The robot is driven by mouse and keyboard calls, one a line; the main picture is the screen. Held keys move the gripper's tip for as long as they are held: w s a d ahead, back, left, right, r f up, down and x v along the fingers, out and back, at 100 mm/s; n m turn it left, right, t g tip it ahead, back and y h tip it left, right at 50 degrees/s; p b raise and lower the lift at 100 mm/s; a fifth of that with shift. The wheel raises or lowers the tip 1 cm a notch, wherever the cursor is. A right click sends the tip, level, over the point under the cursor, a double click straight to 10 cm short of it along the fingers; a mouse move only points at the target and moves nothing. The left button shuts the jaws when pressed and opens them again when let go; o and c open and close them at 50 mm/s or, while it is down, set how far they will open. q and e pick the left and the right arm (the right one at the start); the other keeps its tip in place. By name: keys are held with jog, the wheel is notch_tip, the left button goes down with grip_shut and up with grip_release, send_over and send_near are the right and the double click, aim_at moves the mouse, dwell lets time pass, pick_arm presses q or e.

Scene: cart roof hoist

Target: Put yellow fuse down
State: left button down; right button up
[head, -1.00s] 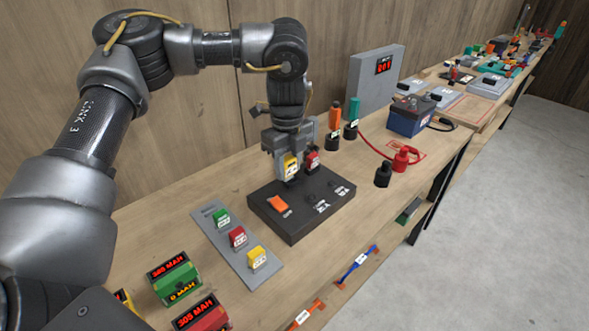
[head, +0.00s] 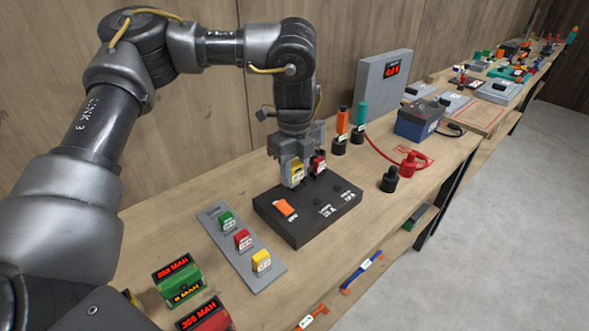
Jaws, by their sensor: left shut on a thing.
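My left gripper (head: 297,168) points down over the back of a black block (head: 290,232) and is shut on a yellow fuse (head: 297,174). The fuse is upright, close to the block's back edge; I cannot tell whether its lower end touches the block. A red fuse (head: 319,165) stands just right of it, partly hidden by the gripper. The block has an orange switch (head: 286,208) on its top. Another yellow fuse (head: 261,261) stands on a grey strip (head: 262,282), with a red fuse (head: 243,240) and a green fuse (head: 226,221). My right gripper is not in view.
Orange and teal-handled tools (head: 342,123) stand behind the block to the right. A red cap (head: 409,164), a black cap (head: 389,180) and a battery (head: 418,122) lie further right. Green and red display boxes (head: 178,280) sit at front left. The wall runs close behind.

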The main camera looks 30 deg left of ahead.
pick_arm(q)
jog(key=shift+s+d+r+n, duration=0.1)
jog(key=shift+s+d+n, duration=0.1)
jog(key=shift+n, duration=0.35)
jog(key=shift+s+d+n, duration=0.1)
jog(key=shift+d+n, duration=0.05)
jog(key=shift+n, duration=0.4)
jog(key=s+d+r+n, duration=0.1)
jog(key=s+d+n, duration=0.3)
jog(key=n, duration=1.2)
jog(key=shift+s, duration=0.15)
